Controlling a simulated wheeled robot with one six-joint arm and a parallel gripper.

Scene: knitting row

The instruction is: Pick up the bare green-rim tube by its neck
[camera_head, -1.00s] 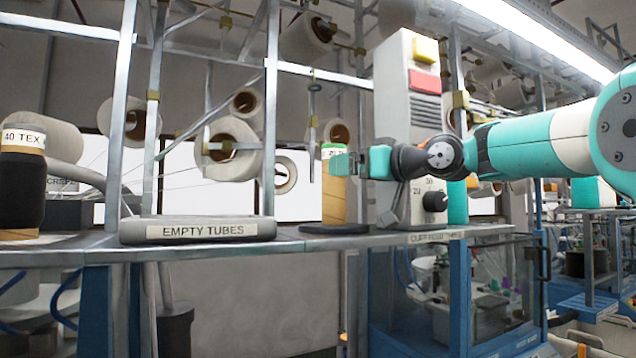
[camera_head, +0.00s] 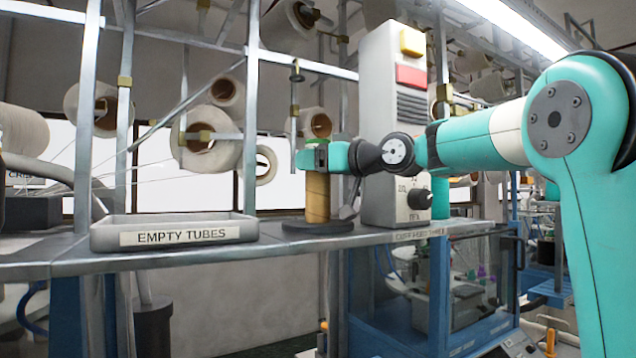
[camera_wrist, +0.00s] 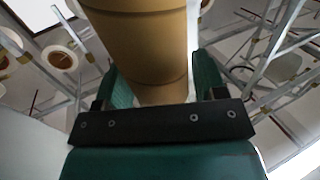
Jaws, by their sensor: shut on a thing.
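The bare brown tube (camera_head: 317,200) with a green rim (camera_head: 317,142) stands upright over a dark round base (camera_head: 318,228) on the grey shelf. My gripper (camera_head: 316,158) comes in level from the right and is shut on the tube's neck, just below the rim. The jaws hide part of the neck. In the wrist view the tube (camera_wrist: 145,40) passes between the two green fingers of my gripper (camera_wrist: 160,82). I see no clear gap between the tube's foot and the base.
A grey tray (camera_head: 180,236) labelled "EMPTY TUBES" sits on the shelf (camera_head: 60,265) to the left. A control box (camera_head: 395,130) with yellow and red buttons stands close on the right. Metal frame bars and several yarn cones (camera_head: 208,142) are behind.

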